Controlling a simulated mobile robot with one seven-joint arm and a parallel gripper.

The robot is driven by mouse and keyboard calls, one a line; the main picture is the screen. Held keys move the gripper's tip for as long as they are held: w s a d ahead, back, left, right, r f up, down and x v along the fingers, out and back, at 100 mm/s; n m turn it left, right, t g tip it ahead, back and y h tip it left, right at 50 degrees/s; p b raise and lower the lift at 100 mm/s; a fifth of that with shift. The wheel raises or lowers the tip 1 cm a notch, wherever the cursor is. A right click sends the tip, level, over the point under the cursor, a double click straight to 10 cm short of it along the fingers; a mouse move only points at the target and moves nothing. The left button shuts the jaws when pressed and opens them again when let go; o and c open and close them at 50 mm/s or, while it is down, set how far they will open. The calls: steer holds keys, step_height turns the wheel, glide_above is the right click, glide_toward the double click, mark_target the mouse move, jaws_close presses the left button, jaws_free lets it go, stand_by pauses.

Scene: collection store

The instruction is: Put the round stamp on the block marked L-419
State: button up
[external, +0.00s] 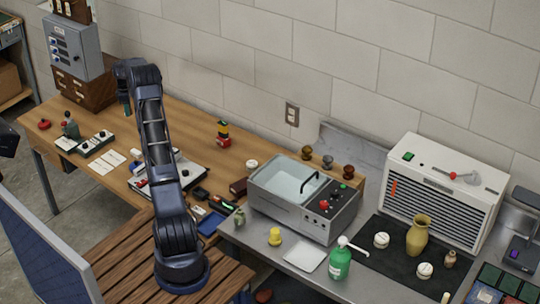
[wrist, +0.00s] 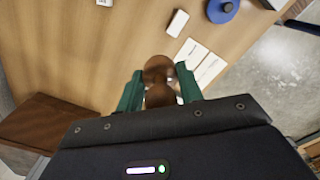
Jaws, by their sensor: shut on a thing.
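My gripper (wrist: 159,90), with green fingers, is shut on a brown, rounded wooden thing (wrist: 158,68), which looks like the round stamp. It is held above the wooden table. In the external view my gripper (external: 126,108) hangs over the back left of the table, near the wooden drawer box, and the held thing cannot be made out there. A small white block (wrist: 177,22) lies on the table beyond the fingers. Part of another pale block (wrist: 104,2) shows at the top edge. No marking L-419 can be read in either view.
White cards (wrist: 210,68) lie beside the white block; cards (external: 105,162) also show in the external view. A blue round thing (wrist: 222,8) is near the table edge. A wooden drawer box (external: 85,90) stands at the back. Brown knobbed things (external: 328,161) stand behind the sink unit (external: 290,205).

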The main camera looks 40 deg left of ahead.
steer(key=w+d+r+m, duration=0.2)
steer(key=w+d, duration=0.6)
steer(key=d, duration=0.5)
steer(key=r+m, duration=0.2)
steer(key=m, duration=0.5)
glide_above(242, 184)
step_height(242, 184, down, 20)
steer(key=shift+w+f, duration=0.1)
steer(key=shift+f, duration=0.05)
steer(key=shift+f, duration=0.15)
steer(key=o, duration=1)
